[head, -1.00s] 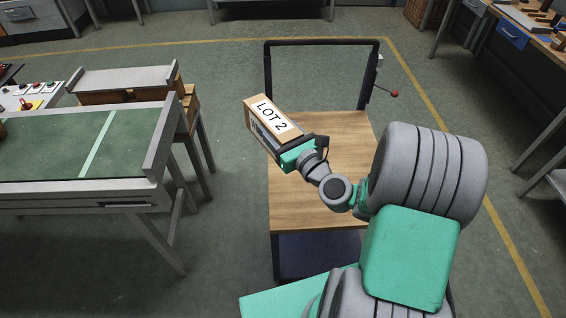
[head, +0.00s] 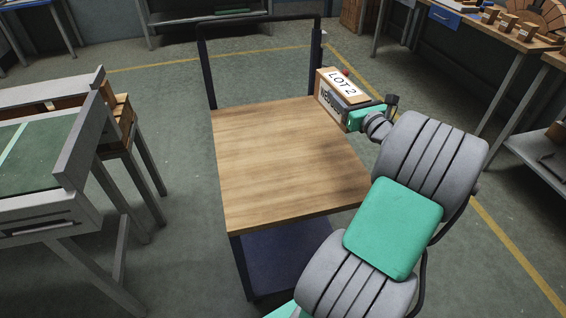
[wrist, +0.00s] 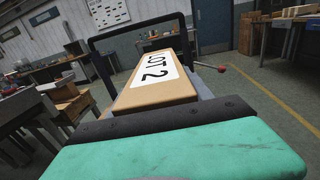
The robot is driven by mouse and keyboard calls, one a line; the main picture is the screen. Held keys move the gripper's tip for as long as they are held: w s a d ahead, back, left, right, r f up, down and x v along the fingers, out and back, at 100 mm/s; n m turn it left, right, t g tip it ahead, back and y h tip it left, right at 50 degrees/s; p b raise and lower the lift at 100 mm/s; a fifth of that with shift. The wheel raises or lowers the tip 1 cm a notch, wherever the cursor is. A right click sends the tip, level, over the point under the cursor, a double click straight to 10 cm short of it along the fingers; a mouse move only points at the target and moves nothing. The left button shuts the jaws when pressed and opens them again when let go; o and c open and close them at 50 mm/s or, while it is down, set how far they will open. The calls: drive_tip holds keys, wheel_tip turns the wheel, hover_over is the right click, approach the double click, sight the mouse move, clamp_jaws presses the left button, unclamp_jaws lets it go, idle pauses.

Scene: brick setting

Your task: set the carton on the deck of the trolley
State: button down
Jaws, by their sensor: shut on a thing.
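The carton (head: 338,92) is a brown box with a white "LOT 2" label on top. My gripper (head: 355,117) is shut on its near end and holds it at the right edge of the trolley. The carton also shows in the wrist view (wrist: 155,85), stretching away from my gripper (wrist: 150,122). The trolley's deck (head: 275,165) is bare light wood with a dark push handle (head: 262,20) at its far end. The carton looks raised above deck level; the gap under it cannot be judged. The gripper's fingers are mostly hidden.
A green-topped bench (head: 30,150) with a raised grey edge stands at the left. Wooden blocks (head: 122,115) sit beside it. A workbench (head: 500,40) with several items stands at the back right. The trolley has a dark lower shelf (head: 290,255).

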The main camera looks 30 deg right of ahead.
drive_tip(key=s+d+f+m+h+b, duration=0.1)
drive_tip(key=s+d+f+h+b, duration=0.15)
drive_tip(key=s+d, duration=0.4)
drive_tip(key=shift+g, duration=0.3)
drive_tip(key=w+a+f+b, duration=0.1)
drive_tip(key=w, duration=0.1)
drive_tip(key=w+a+f+b, duration=0.1)
drive_tip(key=w+a, duration=0.1)
drive_tip(key=w+a+f+b, duration=0.1)
drive_tip(key=w+a, duration=0.1)
drive_tip(key=shift+w+a+f, duration=0.1)
drive_tip(key=shift+a+f, duration=0.15)
drive_tip(key=shift+f, duration=0.05)
drive_tip(key=b, duration=0.2)
hover_over(323, 154)
wheel_tip(323, 154, down, 5)
drive_tip(key=shift+f+b, duration=0.6)
drive_tip(key=shift+f, duration=1.3)
drive_tip(key=shift+f, duration=0.15)
drive_tip(key=shift+c, duration=2.2)
unclamp_jaws()
drive_tip(key=shift+f, duration=0.15)
